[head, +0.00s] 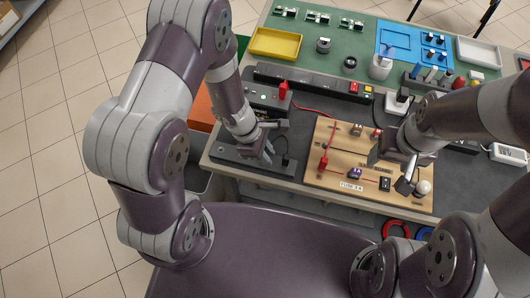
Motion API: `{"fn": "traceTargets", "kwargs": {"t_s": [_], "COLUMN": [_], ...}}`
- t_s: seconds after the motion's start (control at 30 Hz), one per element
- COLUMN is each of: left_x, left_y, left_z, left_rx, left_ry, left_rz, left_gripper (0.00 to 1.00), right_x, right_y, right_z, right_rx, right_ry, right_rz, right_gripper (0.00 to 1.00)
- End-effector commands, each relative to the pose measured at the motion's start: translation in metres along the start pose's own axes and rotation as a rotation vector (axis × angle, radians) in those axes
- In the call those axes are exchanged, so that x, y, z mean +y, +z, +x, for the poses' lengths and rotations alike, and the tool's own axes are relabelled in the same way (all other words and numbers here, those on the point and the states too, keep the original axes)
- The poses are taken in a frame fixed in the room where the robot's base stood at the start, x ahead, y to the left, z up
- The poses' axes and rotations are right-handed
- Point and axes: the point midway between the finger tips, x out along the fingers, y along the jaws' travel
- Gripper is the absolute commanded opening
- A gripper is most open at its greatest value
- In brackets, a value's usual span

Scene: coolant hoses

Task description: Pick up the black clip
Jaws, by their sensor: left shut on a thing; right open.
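My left gripper (265,150) points down over the dark base plate at the left of the bench. It is shut on a small dark thing, which appears to be the black clip; the fingers hide most of it. A thin black lead (285,160) runs just to the right of these fingers. My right gripper (396,172) is open above the right part of the wooden board (320,182), near a white round knob (423,187). A red clip (283,90) stands on the grey box behind my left gripper, with a red lead running right from it.
The board carries a red lever (324,160), a purple-and-white part (355,172) and small black parts. A long black power strip (310,84) lies behind it. A yellow tray (275,43) and blue tray (398,42) are on the green mat at the back.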

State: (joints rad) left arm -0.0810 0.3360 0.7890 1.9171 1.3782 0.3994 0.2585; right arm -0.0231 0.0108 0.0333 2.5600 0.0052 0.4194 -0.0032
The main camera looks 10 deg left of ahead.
Motion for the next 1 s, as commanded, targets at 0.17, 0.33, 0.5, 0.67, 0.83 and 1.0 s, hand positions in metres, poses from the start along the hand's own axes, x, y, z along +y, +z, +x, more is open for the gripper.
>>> {"fn": "traceTargets", "kwargs": {"t_s": [0.17, 0.33, 0.5, 0.67, 0.83, 1.0], "left_x": [0.001, -0.002, -0.004, -0.005, -0.005, -0.005], "left_y": [0.015, 0.059, 0.103, 0.135, 0.15, 0.155], "left_z": [-0.037, -0.039, -0.046, -0.051, -0.057, -0.068], "left_rx": [-0.001, -0.001, -0.002, -0.001, -0.001, -0.001], "left_ry": [0.005, 0.0, -0.001, 0.0, 0.001, 0.001], "left_rz": [0.003, 0.008, 0.008, 0.004, 0.0, -0.001], "left_gripper": [0.0, 0.0, 0.0, 0.0, 0.0, 0.0], "right_x": [0.0, 0.0, 0.0, 0.0, 0.0, 0.0], "right_y": [-0.002, -0.002, -0.002, -0.003, -0.004, -0.005], "right_z": [-0.013, -0.013, -0.02, -0.026, -0.034, -0.046], "right_rx": [0.0, 0.0, 0.0, 0.0, 0.0, 0.0], "right_ry": [0.0, 0.0, 0.0, 0.0, 0.0, 0.0], "right_rz": [0.0, 0.0, 0.0, 0.0, 0.0, 0.0], "right_gripper": [0.67, 0.67, 0.67, 0.67, 0.67, 0.67]}}
